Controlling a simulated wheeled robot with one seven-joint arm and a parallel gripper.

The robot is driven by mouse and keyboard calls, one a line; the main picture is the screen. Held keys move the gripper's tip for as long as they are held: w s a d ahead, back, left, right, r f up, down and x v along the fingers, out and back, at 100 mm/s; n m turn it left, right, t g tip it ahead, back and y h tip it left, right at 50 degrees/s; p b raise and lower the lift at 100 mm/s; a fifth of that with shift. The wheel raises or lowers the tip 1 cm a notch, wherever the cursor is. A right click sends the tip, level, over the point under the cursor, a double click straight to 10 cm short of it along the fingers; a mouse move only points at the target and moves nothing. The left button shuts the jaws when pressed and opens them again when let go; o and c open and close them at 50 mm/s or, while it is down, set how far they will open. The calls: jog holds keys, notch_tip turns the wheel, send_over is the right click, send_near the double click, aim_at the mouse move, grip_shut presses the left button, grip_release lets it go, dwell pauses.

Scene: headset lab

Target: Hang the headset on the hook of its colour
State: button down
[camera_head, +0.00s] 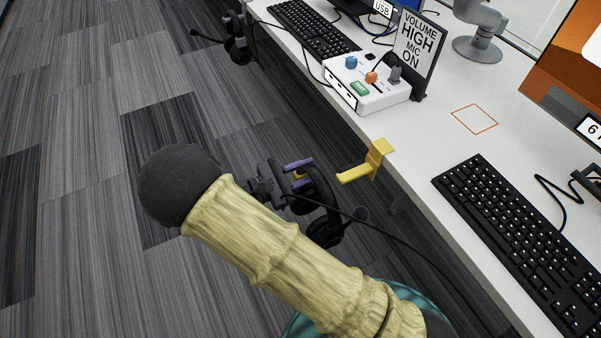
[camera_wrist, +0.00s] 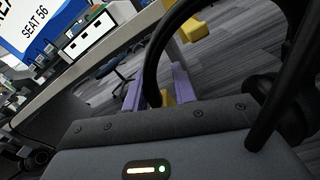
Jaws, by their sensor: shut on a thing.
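The headset (camera_head: 326,196) is black with a yellow patch on its band. My gripper (camera_head: 300,174) has purple fingers and is shut on the band at that patch, beside the desk and above the floor. An ear cup and mic hang below, partly behind my arm. In the wrist view, the black band (camera_wrist: 152,62) arches up from between the fingers (camera_wrist: 160,90). A yellow hook (camera_head: 368,165) is fixed to the desk's front edge, just right of my gripper and apart from the headset. The hook also shows in the wrist view (camera_wrist: 194,29), and it is empty.
Another black headset (camera_head: 237,45) hangs at the far desk edge. The white desk (camera_head: 440,130) carries a control box (camera_head: 368,88), a sign (camera_head: 416,45) reading "VOLUME HIGH MIC ON", and a keyboard (camera_head: 510,205). A black cable runs from the held headset toward the lower right. Carpet to the left is clear.

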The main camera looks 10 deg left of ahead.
jog(key=f+b+x, duration=0.1)
jog(key=b+x, duration=0.2)
jog(key=x, duration=0.6)
jog(key=shift+w+d+f, duration=0.15)
jog(key=shift+d+f, duration=0.05)
jog(key=shift+f, duration=0.05)
dwell(1.0)
jog(key=shift+f, duration=0.1)
dwell(0.4)
jog(key=c, duration=1.1)
grip_release()
jog(key=shift+o, duration=0.2)
jog(key=p+v, duration=0.3)
jog(key=v, duration=1.4)
jog(key=shift+a, duration=0.15)
